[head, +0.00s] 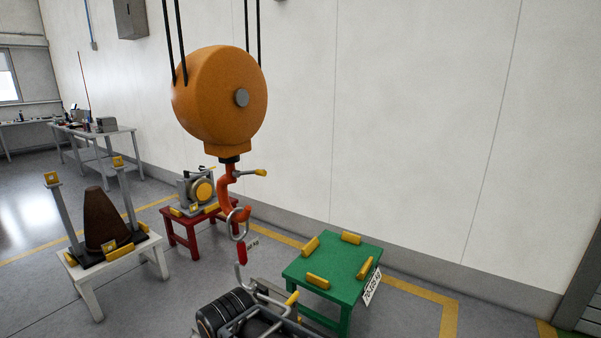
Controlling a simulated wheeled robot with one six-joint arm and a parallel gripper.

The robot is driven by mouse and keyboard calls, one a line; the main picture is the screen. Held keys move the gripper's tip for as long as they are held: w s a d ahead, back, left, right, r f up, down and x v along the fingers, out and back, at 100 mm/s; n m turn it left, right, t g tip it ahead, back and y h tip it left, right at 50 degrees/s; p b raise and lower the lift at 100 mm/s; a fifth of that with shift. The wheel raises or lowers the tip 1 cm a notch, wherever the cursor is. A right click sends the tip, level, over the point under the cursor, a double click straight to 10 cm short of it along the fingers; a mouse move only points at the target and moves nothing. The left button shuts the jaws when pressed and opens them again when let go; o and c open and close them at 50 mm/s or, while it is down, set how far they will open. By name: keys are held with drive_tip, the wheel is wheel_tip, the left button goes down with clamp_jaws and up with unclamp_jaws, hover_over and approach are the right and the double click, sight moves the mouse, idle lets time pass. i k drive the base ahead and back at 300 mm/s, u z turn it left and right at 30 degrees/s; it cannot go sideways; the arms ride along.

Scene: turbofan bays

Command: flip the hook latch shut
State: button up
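A red-orange hook (235,208) hangs under a round orange hoist body (218,98). A grey latch lever with a yellow tip (260,172) sticks out to the right from the hook's upper shank, apart from the hook's tip, so the hook's mouth looks open. A grey ring (237,224) sits in the hook's bowl. A link with a red piece (241,248) hangs below it, above a black ribbed unit in a grey frame (228,315), cut off by the bottom edge. My gripper is not in view.
A green stand (333,264) with yellow blocks is at the right, a red stand (185,226) with a grey unit behind the hook. A white stand (90,281) with a brown cone (106,218) is at the left. Black lines run up from the hoist. Open floor lies between the stands.

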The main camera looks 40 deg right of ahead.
sight(237, 174)
drive_tip(key=u, duration=0.8)
drive_tip(key=k, duration=1.75)
drive_tip(key=z, duration=0.75)
drive_tip(key=i, duration=1.6)
